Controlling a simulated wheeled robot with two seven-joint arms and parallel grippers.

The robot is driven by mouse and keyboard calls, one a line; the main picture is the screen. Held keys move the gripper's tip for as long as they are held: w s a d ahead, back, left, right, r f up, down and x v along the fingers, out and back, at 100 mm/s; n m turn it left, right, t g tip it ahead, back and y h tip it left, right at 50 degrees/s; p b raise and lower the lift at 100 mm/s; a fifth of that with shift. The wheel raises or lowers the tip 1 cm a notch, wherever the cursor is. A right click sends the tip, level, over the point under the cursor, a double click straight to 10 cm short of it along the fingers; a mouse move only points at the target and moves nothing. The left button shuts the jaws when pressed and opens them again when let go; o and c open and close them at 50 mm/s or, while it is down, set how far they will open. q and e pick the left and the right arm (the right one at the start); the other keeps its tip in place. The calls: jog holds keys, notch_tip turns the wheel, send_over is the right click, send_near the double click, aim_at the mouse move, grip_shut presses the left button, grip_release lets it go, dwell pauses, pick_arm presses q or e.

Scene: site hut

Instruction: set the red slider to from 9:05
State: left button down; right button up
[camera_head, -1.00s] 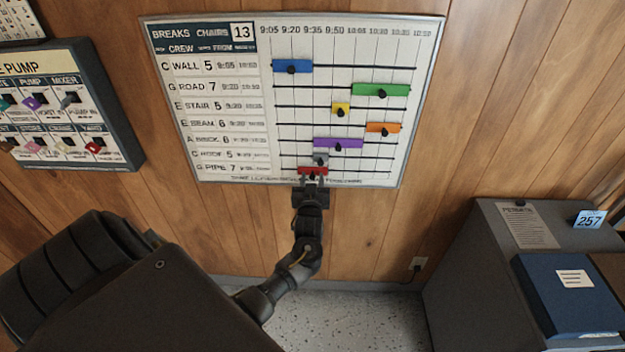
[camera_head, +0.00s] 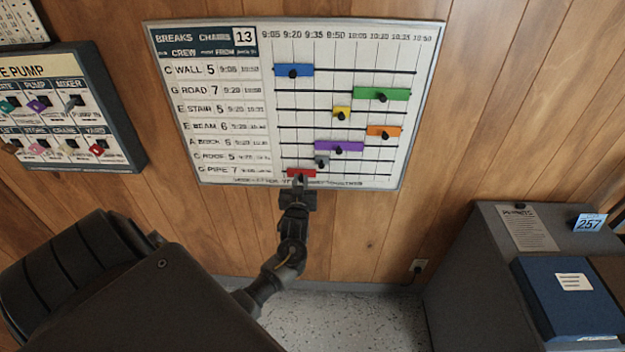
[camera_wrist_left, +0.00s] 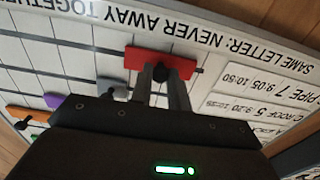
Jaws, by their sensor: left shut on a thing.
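The red slider (camera_head: 301,173) sits on the bottom rail of the board, the G PIPE row, near the rail's left end. My left gripper (camera_head: 299,182) reaches up from below and is shut on the slider's black knob. In the left wrist view the red slider (camera_wrist_left: 150,62) lies across the rail, upside down in the picture, with the gripper's fingers (camera_wrist_left: 170,82) around the dark knob. The white board (camera_head: 225,188) has a row of times along its top, starting with 9:05 at the left. My right gripper is not in view.
The grey slider (camera_head: 321,162) is just above and right of the red one. Purple (camera_head: 325,146), orange (camera_head: 378,130), yellow (camera_head: 342,112), green (camera_head: 370,92) and blue (camera_head: 283,69) sliders sit on higher rails. A pump panel (camera_head: 127,130) hangs at left; a grey cabinet (camera_head: 470,270) stands at right.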

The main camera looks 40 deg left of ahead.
pick_arm(q)
jog(key=shift+s+a, duration=0.4)
jog(key=shift+a, duration=0.2)
jog(key=c, duration=1.8)
grip_release()
jog(key=o, duration=0.5)
jog(key=shift+s+a, duration=0.1)
jog(key=shift+s, duration=0.05)
jog(key=shift+c, duration=0.2)
jog(key=b+v, duration=0.2)
jog(key=v, duration=0.8)
jog(key=shift+s+d, duration=0.2)
jog(key=shift+d, duration=0.15)
